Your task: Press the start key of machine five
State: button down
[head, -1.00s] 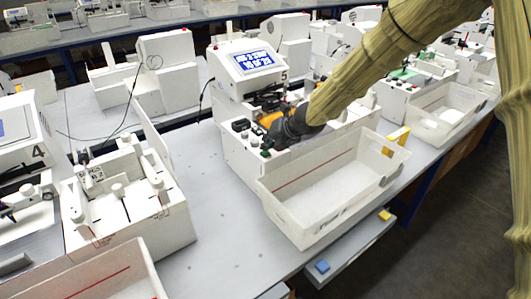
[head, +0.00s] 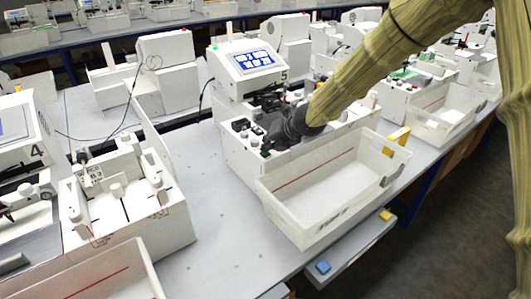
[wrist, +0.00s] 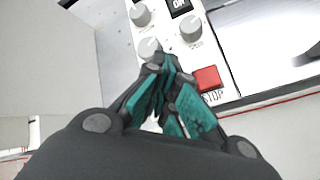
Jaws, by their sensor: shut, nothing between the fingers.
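Machine five (head: 247,85) is a white unit marked "5" with a lit blue and white screen (head: 257,60), standing mid-table in the head view. My gripper (head: 268,147) is low over its front control panel (head: 236,142). In the wrist view my gripper's teal fingers (wrist: 165,68) are shut and empty, with tips beside a grey knob (wrist: 148,47). A red key (wrist: 207,78) labelled STOP is just right of the fingers. No start key can be made out; the fingers cover part of the panel. Whether the tips touch the panel is unclear.
More grey knobs (wrist: 190,28) and a black ON switch (wrist: 180,6) are on the panel. An empty white bin (head: 325,185) stands in front of machine five. Machine four (head: 22,140) is at left, with bare table between. Yellow and blue blocks lie near the table's front.

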dwell(0.7)
jog(key=shift+r, duration=0.75)
jog(key=shift+r+p, duration=1.4)
jog(key=shift+r, duration=1.1)
